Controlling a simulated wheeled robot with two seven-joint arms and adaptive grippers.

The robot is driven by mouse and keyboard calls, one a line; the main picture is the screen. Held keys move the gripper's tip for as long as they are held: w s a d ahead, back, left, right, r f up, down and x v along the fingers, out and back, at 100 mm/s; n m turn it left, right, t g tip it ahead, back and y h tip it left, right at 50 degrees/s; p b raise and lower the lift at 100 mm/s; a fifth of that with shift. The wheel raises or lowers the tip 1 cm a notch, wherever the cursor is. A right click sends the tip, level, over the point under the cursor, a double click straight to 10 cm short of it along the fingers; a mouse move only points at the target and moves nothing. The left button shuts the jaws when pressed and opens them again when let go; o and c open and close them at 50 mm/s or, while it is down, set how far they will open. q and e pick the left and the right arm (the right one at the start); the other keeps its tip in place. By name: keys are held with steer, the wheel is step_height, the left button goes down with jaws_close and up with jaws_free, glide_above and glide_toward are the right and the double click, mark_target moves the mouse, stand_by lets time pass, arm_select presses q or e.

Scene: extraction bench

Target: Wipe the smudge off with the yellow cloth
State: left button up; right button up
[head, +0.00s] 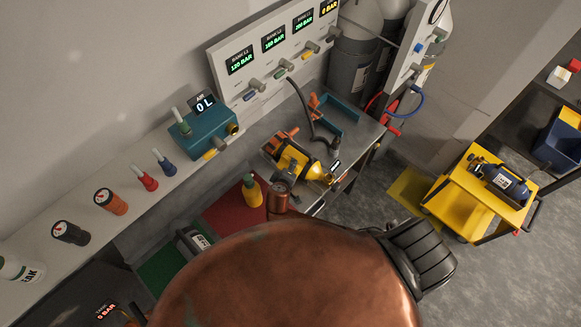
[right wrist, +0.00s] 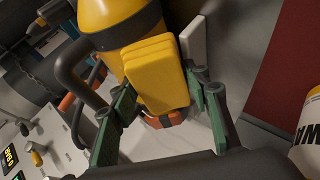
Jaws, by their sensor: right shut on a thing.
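My right gripper (right wrist: 160,115) is shut on the yellow cloth (right wrist: 158,75), a thick folded pad held between its green-lined fingers. Behind the cloth in the right wrist view is a yellow cylinder (right wrist: 115,18) with a dark band. I cannot tell whether the cloth touches it. In the head view a yellow cylinder (head: 298,158) lies on the grey bench with orange parts at one end. No smudge can be made out in either view. My left gripper is not in view.
A large copper-coloured rounded surface fills the lower middle of the head view and hides part of the bench. A yellow bottle (head: 251,191) stands on a red mat (head: 222,214). A teal tray (head: 338,118) is at the back. A yellow cart (head: 465,205) stands right.

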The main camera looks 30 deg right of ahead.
mark_target(287, 162)
steer(key=shift+w+a+r, duration=0.1)
steer(key=shift+w+a, duration=0.05)
steer(key=shift+w, duration=0.4)
steer(key=shift+w+a+r, duration=0.1)
steer(key=shift+w+a, duration=0.05)
steer(key=shift+w, duration=0.4)
steer(key=shift+w+d+r+p, duration=0.15)
steer(key=shift+d+r+p, duration=0.4)
steer(key=shift+r, duration=0.1)
steer(key=shift+w+d+r+p, duration=0.35)
steer(key=shift+d+r+p, duration=0.45)
steer(key=shift+d, duration=0.1)
steer(key=shift+a+f, duration=0.25)
steer(key=shift+f, duration=0.2)
steer(key=shift+s+a+f+b, duration=0.3)
steer(key=shift+a+f+b, duration=0.1)
steer(key=shift+a+f, duration=0.2)
steer(key=shift+s+a+f+b, duration=0.25)
steer(key=shift+a+f+b, duration=0.1)
steer(key=shift+a+f, duration=0.2)
steer(key=shift+r, duration=0.1)
